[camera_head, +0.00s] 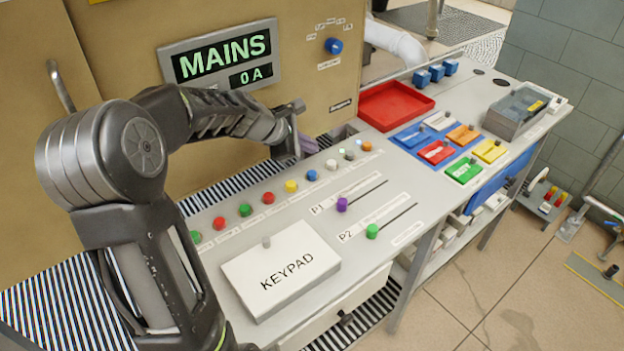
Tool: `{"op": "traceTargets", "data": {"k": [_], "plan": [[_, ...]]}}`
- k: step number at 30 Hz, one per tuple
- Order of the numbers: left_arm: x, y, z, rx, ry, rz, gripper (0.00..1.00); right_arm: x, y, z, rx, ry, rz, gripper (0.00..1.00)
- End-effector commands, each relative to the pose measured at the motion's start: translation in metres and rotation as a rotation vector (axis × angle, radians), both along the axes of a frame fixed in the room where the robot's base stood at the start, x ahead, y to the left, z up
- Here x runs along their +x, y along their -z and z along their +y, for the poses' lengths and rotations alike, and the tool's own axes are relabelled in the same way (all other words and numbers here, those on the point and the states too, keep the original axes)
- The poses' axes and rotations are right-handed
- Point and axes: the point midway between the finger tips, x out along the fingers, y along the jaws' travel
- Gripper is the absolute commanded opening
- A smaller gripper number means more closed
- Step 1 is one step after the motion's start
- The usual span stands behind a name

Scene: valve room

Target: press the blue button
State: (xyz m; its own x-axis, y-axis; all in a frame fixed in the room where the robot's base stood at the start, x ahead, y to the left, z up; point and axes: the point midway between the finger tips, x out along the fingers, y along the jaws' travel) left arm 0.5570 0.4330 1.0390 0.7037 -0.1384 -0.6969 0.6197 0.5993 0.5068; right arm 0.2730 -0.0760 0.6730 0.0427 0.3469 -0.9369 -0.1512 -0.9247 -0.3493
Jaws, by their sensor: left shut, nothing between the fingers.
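The blue button (312,175) is a small round cap in the row of coloured buttons on the grey console. It stands between a yellow button (291,186) and a white one (331,164). My left arm reaches in from the left, and my left gripper (299,145) hangs behind the row, above and slightly left of the blue button in the picture. The left gripper is shut and empty, apart from the button, which is in full view. The fingertips are partly hard to make out. My right gripper is out of view.
A mains display panel (221,60) and a blue knob (333,46) are on the tan cabinet behind. A keypad box (281,284) and two sliders (372,231) lie in front of the row. A red tray (396,105) and coloured blocks (465,135) are to the right.

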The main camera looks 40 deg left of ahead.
Motion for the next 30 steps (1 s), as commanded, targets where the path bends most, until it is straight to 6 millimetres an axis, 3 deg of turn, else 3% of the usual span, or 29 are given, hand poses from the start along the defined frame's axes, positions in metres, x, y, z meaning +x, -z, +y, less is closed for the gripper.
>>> {"op": "traceTargets", "data": {"k": [1,3,10,30], "plan": [[0.000,0.015,0.001,0.000,-0.001,0.001,0.00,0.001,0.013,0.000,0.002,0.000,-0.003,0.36],[0.000,0.024,0.001,0.000,-0.001,0.001,0.00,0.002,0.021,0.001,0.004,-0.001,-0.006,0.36],[0.000,0.045,0.000,-0.001,-0.001,0.000,0.00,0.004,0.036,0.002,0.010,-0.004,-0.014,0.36],[0.000,0.049,0.000,0.000,0.000,0.000,0.00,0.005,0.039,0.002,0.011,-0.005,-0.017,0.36]]}}
